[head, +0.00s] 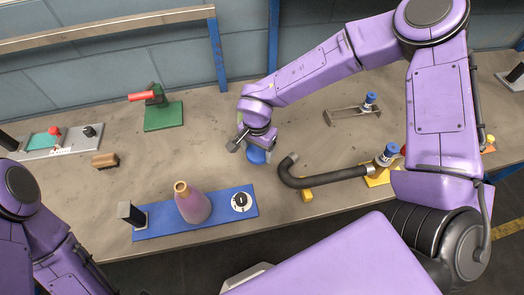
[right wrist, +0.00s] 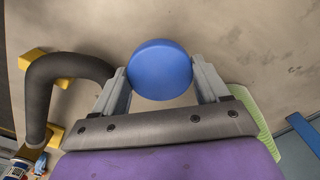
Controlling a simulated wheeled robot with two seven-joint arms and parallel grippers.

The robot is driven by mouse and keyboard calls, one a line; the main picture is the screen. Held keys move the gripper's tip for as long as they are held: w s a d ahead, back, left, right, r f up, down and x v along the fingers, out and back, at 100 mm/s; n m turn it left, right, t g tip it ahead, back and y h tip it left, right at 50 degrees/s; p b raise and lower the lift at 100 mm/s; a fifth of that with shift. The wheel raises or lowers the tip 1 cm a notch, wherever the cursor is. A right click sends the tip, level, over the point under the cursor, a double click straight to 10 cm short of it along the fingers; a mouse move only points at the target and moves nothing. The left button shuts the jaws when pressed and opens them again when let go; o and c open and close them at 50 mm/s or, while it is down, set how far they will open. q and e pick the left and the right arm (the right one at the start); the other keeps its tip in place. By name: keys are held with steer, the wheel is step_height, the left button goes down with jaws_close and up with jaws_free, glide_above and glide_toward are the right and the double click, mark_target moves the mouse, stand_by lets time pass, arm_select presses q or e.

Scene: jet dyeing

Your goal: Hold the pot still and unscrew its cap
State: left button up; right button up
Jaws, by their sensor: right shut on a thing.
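A blue round cap (right wrist: 160,70) is between the two fingers of my right gripper (right wrist: 161,76), which is shut on it by its sides. In the head view the cap (head: 257,156) shows just under my right gripper (head: 250,143), over the middle of the table. The pot (head: 193,204), a pink and mauve flask with an orange-brown rim, stands upright on a blue base plate (head: 158,231), apart from the cap. Its mouth shows no cap. My left arm shows at the lower left; its gripper is outside the picture.
The base plate carries a dark post (head: 131,214) and a white dial (head: 241,202). A black bent pipe (head: 325,180) lies right of my right gripper. A green stand with a red handle (head: 143,97) and a brown brush (head: 105,160) are further left. Bare table lies between them.

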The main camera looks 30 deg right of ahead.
mark_target(261, 156)
steer(key=f, duration=0.2)
steer(key=d+f, duration=0.1)
steer(key=f, duration=0.1)
steer(key=shift+d, duration=0.1)
steer(key=shift+f, duration=0.15)
steer(key=shift+w, duration=0.1)
steer(key=o, duration=1.2)
steer(key=shift+f, duration=0.1)
steer(key=shift+c, duration=0.2)
step_height(261, 156, up, 12)
steer(key=shift+r, duration=0.15)
steer(key=shift+r, duration=0.1)
